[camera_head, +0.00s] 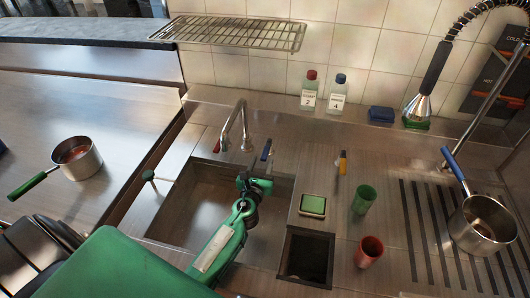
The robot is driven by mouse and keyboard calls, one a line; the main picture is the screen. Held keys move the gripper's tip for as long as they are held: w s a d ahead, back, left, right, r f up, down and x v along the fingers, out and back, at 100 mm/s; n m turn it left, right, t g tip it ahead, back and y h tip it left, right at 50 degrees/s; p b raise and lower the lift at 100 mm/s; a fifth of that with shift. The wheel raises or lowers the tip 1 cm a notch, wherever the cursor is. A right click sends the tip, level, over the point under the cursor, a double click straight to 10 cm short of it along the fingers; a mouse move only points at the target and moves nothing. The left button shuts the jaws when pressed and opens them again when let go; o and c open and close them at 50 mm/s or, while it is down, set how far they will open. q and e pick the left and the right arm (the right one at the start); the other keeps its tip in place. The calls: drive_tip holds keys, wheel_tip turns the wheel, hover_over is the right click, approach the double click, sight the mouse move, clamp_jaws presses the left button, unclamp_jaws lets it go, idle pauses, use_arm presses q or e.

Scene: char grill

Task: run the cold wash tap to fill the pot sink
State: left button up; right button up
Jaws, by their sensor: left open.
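The pot sink (188,206) is a steel basin set into the counter. Its visible floor looks like bare steel, and my arm hides part of the right side. A curved steel tap (242,120) stands behind the sink, with its spout over the back edge. A blue lever (266,150), the cold one by its colour, stands right of the spout. A small red lever (217,147) is at its left. My green left arm reaches across the sink. My left gripper (255,182) is open, just below and in front of the blue lever, apparently apart from it. My right gripper is out of view.
A dark square opening (307,257), a green sponge (313,205), a green cup (363,199) and a red cup (369,251) are right of the sink. A pot (482,224) stands on the ribbed drainer.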

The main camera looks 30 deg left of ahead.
sight(267, 151)
use_arm(q)
drive_tip(key=x, duration=0.5)
drive_tip(key=shift+c, duration=0.4)
clamp_jaws()
